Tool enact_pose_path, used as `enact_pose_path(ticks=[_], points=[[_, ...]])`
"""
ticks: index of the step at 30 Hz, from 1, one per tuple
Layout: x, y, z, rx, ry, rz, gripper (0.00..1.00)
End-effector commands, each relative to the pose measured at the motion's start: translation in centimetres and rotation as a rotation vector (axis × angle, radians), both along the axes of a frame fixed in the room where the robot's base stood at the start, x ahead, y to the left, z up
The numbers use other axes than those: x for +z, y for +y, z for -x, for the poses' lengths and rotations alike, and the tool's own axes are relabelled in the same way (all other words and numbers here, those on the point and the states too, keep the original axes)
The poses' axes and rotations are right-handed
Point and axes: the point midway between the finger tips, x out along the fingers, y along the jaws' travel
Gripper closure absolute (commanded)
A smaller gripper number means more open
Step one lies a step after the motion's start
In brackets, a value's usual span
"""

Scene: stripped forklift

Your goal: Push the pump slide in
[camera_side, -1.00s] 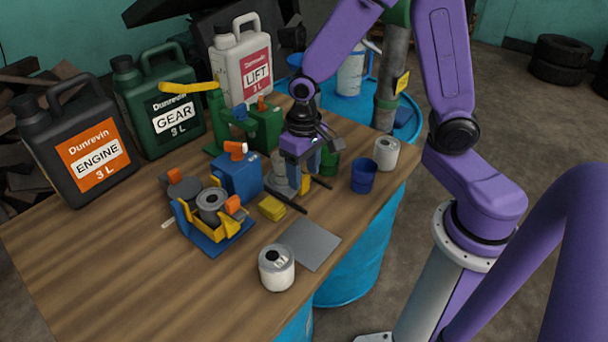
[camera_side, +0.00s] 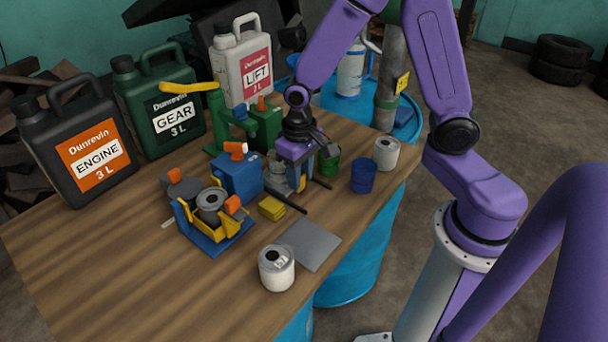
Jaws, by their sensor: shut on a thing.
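A small grey unit (camera_side: 277,183) with black rods sticking out stands at the table's right half, just right of a blue box with an orange cap (camera_side: 238,177). I take it to be the pump with its slide. My gripper (camera_side: 298,182) points down at its right side and is shut on a part there, which seems to be the slide. A bit of yellow shows low at the fingers. The fingers and wrist hide most of the held part, so I cannot tell how far in it sits.
A green cup (camera_side: 329,164), a blue cup (camera_side: 363,176) and a white can (camera_side: 386,153) stand close on the right. Yellow blocks (camera_side: 271,208), a grey plate (camera_side: 309,244) and another can (camera_side: 276,268) lie in front. Large oil jugs (camera_side: 77,145) line the back left.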

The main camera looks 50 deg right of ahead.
Motion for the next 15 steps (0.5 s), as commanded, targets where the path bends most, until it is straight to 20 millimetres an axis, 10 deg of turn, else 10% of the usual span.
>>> enact_pose_path(ticks=[15], points=[[0.1, 0.1, -3.9, 0.002, -0.002, -0.002, 1.00]])
